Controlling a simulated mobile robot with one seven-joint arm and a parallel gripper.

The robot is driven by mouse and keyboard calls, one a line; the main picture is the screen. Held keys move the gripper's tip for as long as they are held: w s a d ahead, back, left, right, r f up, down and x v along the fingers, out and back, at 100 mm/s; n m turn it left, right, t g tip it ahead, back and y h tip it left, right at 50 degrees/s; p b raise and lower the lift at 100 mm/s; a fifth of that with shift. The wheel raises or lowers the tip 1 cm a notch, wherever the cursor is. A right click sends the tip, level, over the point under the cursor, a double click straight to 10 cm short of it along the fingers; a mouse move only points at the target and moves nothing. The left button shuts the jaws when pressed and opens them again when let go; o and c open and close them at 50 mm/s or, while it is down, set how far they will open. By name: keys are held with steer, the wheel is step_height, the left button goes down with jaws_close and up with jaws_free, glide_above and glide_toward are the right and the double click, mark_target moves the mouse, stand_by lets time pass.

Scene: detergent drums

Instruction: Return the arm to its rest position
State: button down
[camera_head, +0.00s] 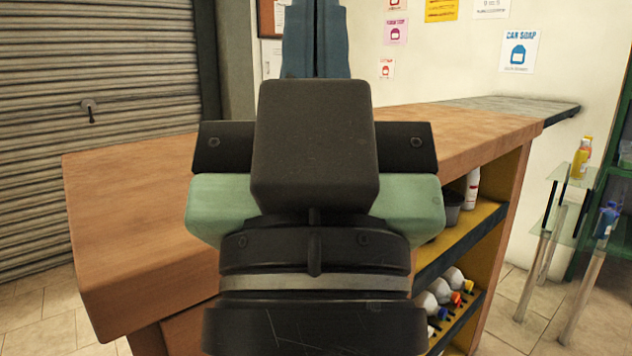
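My gripper (315,150) fills the middle of the head view, seen from behind. It shows as a black block with dark side pieces and a pale green band, above my dark wrist. I cannot make out its fingertips, so whether it is open or shut is hidden, as is anything it may hold. It blocks the view of the middle of a brown wooden counter (130,215).
The counter's right-side shelves (465,238) hold several bottles. A glass-topped stand (575,200) with bottles is at the right, near a green rack (610,190). A shutter (90,100) closes the left. A blue shape (316,40) behind my gripper is unclear.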

step_height(320, 180, up, 28)
steer(key=p, duration=2.6)
steer(key=shift+r, duration=0.2)
